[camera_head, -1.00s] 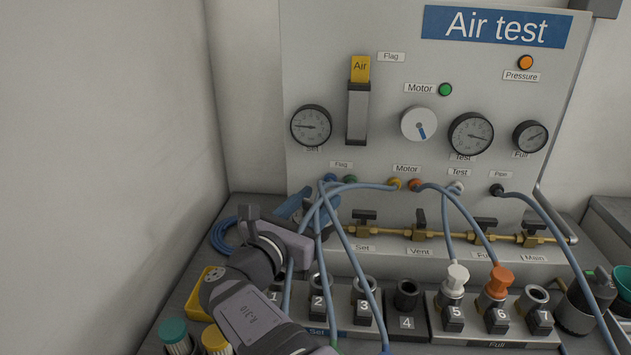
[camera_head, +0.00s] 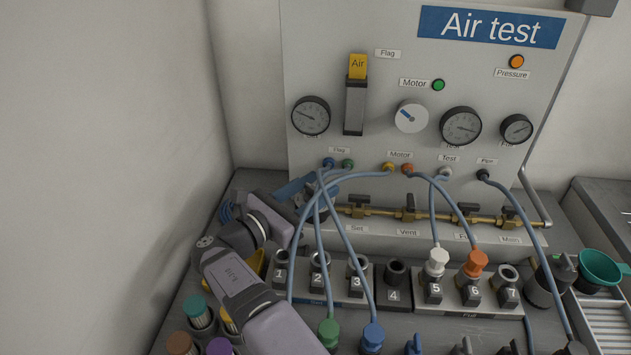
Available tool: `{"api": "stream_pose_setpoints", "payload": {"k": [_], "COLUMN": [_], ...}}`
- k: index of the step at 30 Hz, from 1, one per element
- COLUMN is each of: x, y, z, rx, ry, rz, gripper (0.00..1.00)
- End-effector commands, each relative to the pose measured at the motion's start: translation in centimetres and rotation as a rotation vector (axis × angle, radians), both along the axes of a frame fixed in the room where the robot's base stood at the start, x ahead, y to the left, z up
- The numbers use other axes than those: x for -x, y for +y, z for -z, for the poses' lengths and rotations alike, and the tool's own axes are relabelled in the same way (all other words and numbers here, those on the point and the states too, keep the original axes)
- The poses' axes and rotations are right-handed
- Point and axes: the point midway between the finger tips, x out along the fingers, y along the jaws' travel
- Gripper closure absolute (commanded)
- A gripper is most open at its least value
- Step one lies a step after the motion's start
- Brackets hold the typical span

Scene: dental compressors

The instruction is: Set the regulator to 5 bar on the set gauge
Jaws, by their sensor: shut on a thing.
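My gripper (camera_head: 316,200) is low in front of the panel, below the set gauge and left of the brass valve row. It is shut on what seems to be the regulator knob, which my gripper and wrist mostly hide. Blue parts show around the grip, partly behind the hoses.
Blue hoses (camera_head: 345,232) hang close in front of my gripper. Brass valves (camera_head: 408,214) line the panel's foot to the right. Numbered sockets (camera_head: 395,272) and hose plugs stand in front. A grey wall (camera_head: 110,170) bounds the left side.

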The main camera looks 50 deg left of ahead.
Motion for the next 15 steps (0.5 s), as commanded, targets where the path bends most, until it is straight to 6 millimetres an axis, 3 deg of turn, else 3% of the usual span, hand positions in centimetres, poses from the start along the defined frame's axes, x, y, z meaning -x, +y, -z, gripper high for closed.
{"api": "stream_pose_setpoints", "payload": {"k": [12,13,15], "x": [-0.01,-0.01,-0.01], "y": [-0.02,-0.02,-0.01], "z": [0.04,0.04,0.03], "rx": [0.001,0.001,0.001], "ry": [0.000,0.000,0.000], "rz": [0.003,0.003,0.003], "gripper": [0.82,0.52,0.41]}}
